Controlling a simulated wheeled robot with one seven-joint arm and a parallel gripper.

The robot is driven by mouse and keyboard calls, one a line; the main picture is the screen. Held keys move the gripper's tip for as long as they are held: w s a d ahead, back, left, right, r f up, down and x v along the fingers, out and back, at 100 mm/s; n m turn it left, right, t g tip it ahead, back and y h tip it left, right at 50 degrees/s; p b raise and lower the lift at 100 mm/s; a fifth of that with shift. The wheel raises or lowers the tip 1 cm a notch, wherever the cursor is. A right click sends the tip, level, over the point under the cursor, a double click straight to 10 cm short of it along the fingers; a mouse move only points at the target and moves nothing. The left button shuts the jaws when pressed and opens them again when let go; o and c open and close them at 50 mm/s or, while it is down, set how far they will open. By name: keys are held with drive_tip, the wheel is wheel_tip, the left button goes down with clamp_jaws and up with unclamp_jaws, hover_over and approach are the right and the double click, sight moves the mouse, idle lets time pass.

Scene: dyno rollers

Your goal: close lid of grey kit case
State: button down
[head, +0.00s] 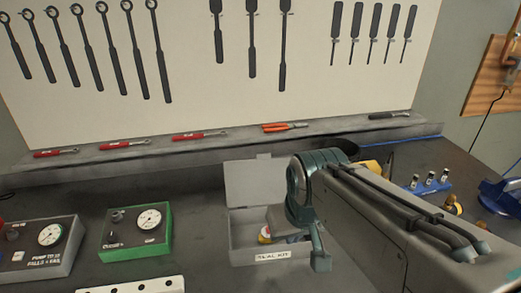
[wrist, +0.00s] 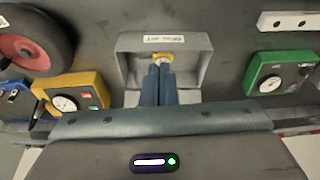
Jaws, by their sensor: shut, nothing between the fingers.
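The grey kit case (head: 240,243) stands on the bench in the head view, with a "SEAL KIT" label on its front wall. Its lid (head: 251,183) is open and stands about upright at the back edge. A few small parts lie inside, one of them a yellow ring (wrist: 163,57). In the wrist view the case (wrist: 195,65) lies ahead of my gripper (wrist: 166,68). The gripper is shut and empty, its fingers overlapping the case opening in that view. I cannot tell how far above the case they are. My arm hides the case's right part in the head view.
A green gauge box (head: 137,232) and a grey gauge box (head: 42,248) stand left of the case. A yellow gauge box (wrist: 75,97) stands on its other side. A blue holder (head: 430,183) is at right. A shelf (head: 230,142) with tools runs behind the lid.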

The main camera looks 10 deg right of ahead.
drive_tip(key=w+r+g, duration=0.1)
drive_tip(key=w+r, duration=0.3)
drive_tip(key=w, duration=0.5)
drive_tip(key=w+r+g+p, duration=0.1)
drive_tip(key=w+r, duration=0.2)
drive_tip(key=w, duration=0.6)
drive_tip(key=w+r, duration=0.4)
drive_tip(key=w, duration=0.5)
drive_tip(key=w+d+f+m+g, duration=0.1)
drive_tip(key=w+d+f, duration=0.1)
drive_tip(key=w, duration=0.7)
drive_tip(key=s+f+p, duration=0.2)
drive_tip(key=s+f, duration=0.1)
drive_tip(key=f, duration=0.6)
drive_tip(key=shift+f, duration=0.25)
drive_tip(key=shift+s, duration=0.1)
